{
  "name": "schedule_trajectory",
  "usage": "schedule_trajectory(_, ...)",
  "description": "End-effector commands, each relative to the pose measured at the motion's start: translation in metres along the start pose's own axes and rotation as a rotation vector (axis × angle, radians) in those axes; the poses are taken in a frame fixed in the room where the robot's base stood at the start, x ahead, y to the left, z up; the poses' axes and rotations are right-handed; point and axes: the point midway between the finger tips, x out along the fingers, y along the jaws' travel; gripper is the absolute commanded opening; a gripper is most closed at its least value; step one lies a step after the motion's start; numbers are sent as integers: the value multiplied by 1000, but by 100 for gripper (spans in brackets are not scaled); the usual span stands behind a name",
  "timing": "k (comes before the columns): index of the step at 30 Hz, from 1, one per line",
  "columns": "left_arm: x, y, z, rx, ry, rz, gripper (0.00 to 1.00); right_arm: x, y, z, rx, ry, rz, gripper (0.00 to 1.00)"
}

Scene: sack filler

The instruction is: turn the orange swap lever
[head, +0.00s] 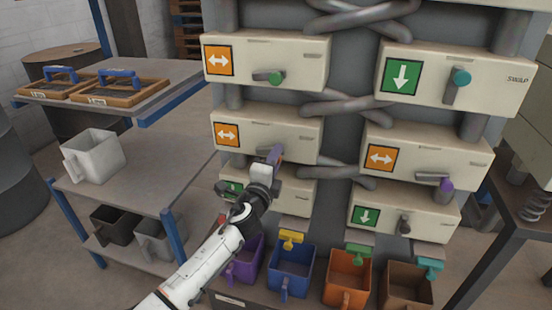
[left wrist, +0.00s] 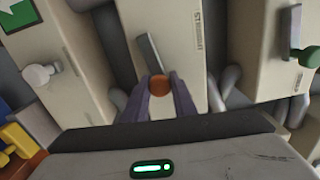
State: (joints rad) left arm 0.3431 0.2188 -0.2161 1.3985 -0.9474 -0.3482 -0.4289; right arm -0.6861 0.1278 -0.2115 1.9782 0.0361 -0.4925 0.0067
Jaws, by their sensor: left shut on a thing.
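The orange swap lever shows in the left wrist view as a round orange knob (left wrist: 160,85) on a flat grey bar (left wrist: 149,55). It is mounted on a cream box (head: 300,130), the middle-left one in the head view, which bears an orange sign with a white double arrow (head: 228,135). The bar lies roughly along the box's length, slightly tilted. My left gripper (head: 275,156) is shut on the orange knob, with one finger on each side (left wrist: 160,97). In the head view the gripper hides the knob. My right gripper is not in view.
Other levers sit close by: one with a green knob (head: 276,78) above, a teal one (head: 461,77), a purple one (head: 446,184), and a white one (left wrist: 38,75) below. Grey crossing pipes (head: 345,108) run between boxes. Coloured bins (head: 290,270) stand underneath; a shelf table (head: 150,160) is at left.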

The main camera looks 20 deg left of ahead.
Motion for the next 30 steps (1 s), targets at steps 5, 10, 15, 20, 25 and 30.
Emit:
schedule_trajectory(5,-1,3,0,6,0,4,0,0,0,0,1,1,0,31)
schedule_trajectory(10,-1,2,0,5,0,4,43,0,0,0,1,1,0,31)
schedule_trajectory(15,0,1,0,3,0,2,43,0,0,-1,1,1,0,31)
schedule_trajectory(20,-5,1,0,3,0,2,43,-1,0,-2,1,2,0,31)
schedule_trajectory(25,-29,1,0,4,1,3,43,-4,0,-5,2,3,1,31)
schedule_trajectory(30,-64,2,0,2,1,4,43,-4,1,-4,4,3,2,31)
